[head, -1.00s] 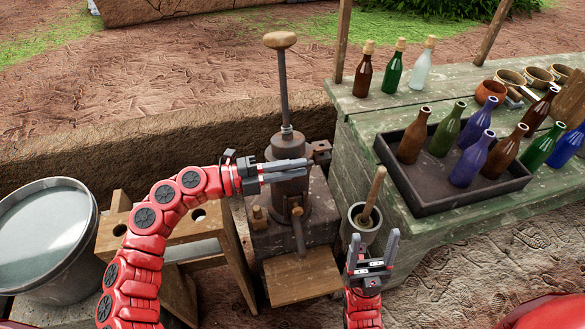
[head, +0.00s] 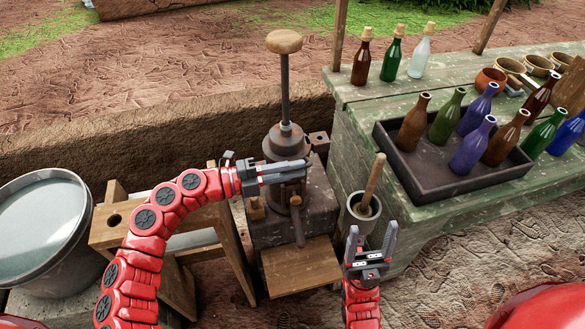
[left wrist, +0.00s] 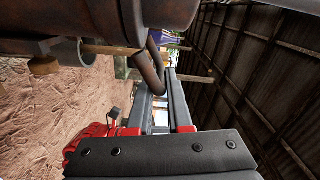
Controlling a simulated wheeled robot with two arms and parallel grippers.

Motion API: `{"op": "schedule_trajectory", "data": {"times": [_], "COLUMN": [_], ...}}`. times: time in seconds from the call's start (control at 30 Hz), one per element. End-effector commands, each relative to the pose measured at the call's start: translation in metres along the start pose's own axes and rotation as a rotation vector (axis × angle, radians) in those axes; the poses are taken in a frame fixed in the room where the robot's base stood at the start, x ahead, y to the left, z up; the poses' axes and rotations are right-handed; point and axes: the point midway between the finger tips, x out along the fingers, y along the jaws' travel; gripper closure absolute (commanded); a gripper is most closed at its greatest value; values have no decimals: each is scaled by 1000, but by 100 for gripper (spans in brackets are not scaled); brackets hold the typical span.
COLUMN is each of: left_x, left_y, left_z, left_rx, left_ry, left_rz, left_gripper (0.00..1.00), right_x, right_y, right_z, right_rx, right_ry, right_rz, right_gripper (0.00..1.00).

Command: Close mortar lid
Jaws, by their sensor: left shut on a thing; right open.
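The metal mortar (head: 287,145) is a dark cylinder with a tall plunger rod and wooden knob (head: 284,42). It stands on a block behind a wooden board. My left gripper (head: 306,171) lies across the front of the cylinder, pointing right. In the left wrist view, a bent rusty metal handle (left wrist: 152,62) reaches down to the fingertips (left wrist: 163,82), and the gripper appears shut on it. I cannot clearly tell a separate lid. My right gripper (head: 371,231) is open, empty and pointing up, in front of a small grey pot (head: 361,215) with a wooden pestle (head: 374,180).
A green table (head: 450,215) at right holds a tray (head: 388,143) of several bottles, bowls (head: 490,79) and more bottles. A wooden stand (head: 115,235) and a metal tub (head: 40,225) of pale liquid are at left. An earth ledge runs behind the mortar.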

Motion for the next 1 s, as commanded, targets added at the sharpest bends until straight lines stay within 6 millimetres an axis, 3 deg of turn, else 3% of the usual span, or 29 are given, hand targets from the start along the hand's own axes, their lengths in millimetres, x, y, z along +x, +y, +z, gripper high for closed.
{"op": "schedule_trajectory", "data": {"times": [0.03, 0.17, 0.57, 0.77, 1.0], "left_x": [-2, -2, -8, -46, -111], "left_y": [2, 1, 1, 2, 2], "left_z": [4, 3, 2, 3, 3], "left_rx": [1, 1, 0, 1, 2], "left_ry": [-13, -10, -5, -12, -11], "left_rz": [3, 3, 2, 2, 1], "left_gripper": [79, 55, 55, 55, 55], "right_x": [0, 0, -1, -5, -11], "right_y": [0, 0, 0, 0, 0], "right_z": [0, 0, 0, 1, 2], "right_rx": [0, 0, 0, 0, 0], "right_ry": [0, 0, 0, 0, 0], "right_rz": [0, 0, 0, 0, 0], "right_gripper": [30, 30, 30, 30, 30]}}
